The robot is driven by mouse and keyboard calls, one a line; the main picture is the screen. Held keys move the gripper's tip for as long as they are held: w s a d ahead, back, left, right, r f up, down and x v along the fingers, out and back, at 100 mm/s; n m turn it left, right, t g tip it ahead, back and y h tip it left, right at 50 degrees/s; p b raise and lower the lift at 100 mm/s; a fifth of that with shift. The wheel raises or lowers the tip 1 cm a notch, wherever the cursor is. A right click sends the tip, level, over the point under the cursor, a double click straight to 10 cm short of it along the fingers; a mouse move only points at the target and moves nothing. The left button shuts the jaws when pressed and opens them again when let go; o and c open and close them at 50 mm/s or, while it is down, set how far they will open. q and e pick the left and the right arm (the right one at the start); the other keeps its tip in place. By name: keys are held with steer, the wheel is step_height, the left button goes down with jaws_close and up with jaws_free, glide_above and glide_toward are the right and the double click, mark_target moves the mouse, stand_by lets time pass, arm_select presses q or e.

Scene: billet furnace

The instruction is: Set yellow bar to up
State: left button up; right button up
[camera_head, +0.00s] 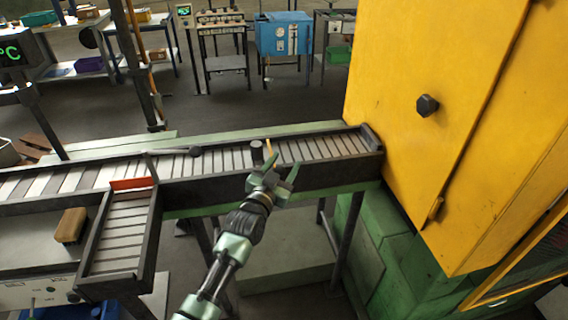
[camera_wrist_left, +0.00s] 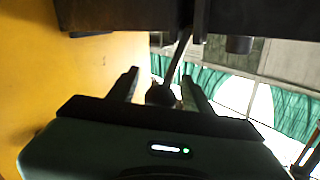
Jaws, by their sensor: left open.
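My left gripper (camera_head: 272,172) is open and empty, just in front of the conveyor's near side rail and below the bar in the head view. In the left wrist view, a thin rod (camera_wrist_left: 178,62) runs from a dark beam to a dark rounded end (camera_wrist_left: 161,95), which appears between the open fingers of my left gripper (camera_wrist_left: 163,88). I cannot tell whether the fingers touch it. My right gripper is not in view.
The roller conveyor (camera_head: 330,148) ends at a large yellow cabinet (camera_head: 425,60) with a dark hexagonal knob (camera_head: 427,105). A side roller chute (camera_head: 120,235) with a red flap (camera_head: 131,183) is at the left. Workbenches and a blue box (camera_head: 283,35) stand behind, across open floor.

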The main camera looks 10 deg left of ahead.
arm_select(q)
jaws_close()
stand_by(1.4)
